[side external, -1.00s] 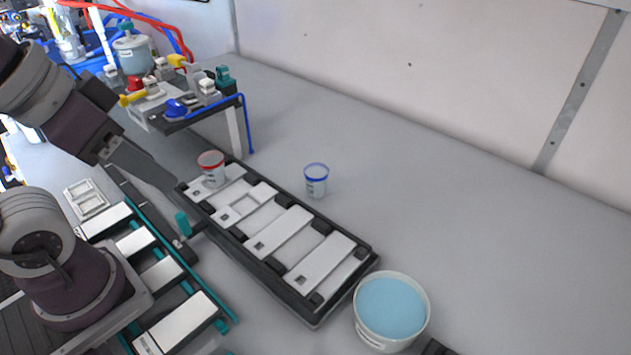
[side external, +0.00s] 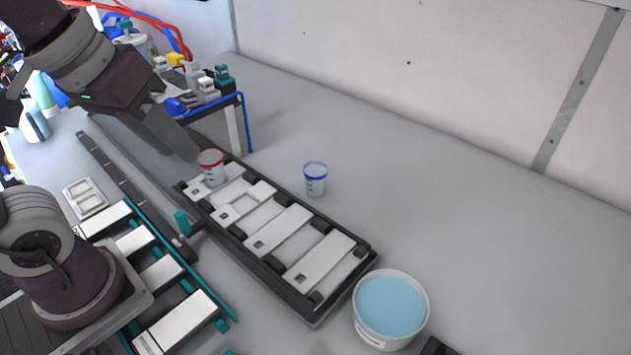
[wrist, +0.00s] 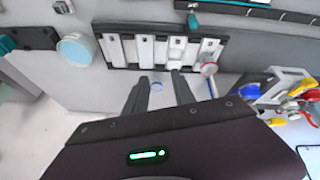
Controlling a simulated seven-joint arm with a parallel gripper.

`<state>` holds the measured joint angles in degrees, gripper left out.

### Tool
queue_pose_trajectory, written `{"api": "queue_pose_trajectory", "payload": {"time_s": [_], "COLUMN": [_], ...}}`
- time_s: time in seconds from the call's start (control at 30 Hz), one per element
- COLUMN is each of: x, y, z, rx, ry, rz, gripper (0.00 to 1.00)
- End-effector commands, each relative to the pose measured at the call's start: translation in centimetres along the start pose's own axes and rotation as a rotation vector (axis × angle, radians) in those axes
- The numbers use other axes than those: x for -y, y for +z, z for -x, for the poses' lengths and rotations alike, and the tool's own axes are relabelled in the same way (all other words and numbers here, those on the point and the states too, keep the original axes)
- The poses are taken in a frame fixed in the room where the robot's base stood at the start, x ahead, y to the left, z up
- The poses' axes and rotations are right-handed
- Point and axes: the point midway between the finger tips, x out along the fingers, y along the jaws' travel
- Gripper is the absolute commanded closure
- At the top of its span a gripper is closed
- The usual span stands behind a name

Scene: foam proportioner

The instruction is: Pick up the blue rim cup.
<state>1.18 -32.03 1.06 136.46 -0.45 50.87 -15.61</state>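The blue rim cup (side external: 315,180) is a small white cup with a blue rim, upright on the grey surface beyond the long black tray.
The black tray (side external: 318,315) with white plates lies in front of the blue rim cup, and the red-rimmed cup stands at its far left end. A bucket of light blue liquid (side external: 391,306) is at front right. A cluttered bench (side external: 205,120) is behind left. Right of the cup is clear.

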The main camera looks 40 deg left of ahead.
Motion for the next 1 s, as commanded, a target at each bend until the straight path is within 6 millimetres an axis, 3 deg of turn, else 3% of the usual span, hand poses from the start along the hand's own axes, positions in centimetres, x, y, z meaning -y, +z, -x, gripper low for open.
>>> {"api": "queue_pose_trajectory", "payload": {"time_s": [0.1,0.2,0.33,0.4,0.5,1.0], "x": [-2.0,-3.6,-4.8,-5.2,-5.3,-4.8], "y": [-6.1,-10.4,-13.5,-14.2,-14.5,-12.4], "z": [-3.6,-8.8,-16.3,-19.5,-22.3,-29.5], "rx": [0.103,0.161,0.179,0.172,0.158,0.154], "ry": [-0.041,-0.119,-0.244,-0.296,-0.342,-0.358], "rz": [0.421,0.805,1.213,1.364,1.493,1.538], "gripper": [0.69,0.69,0.69,0.69,0.69,0.69]}}
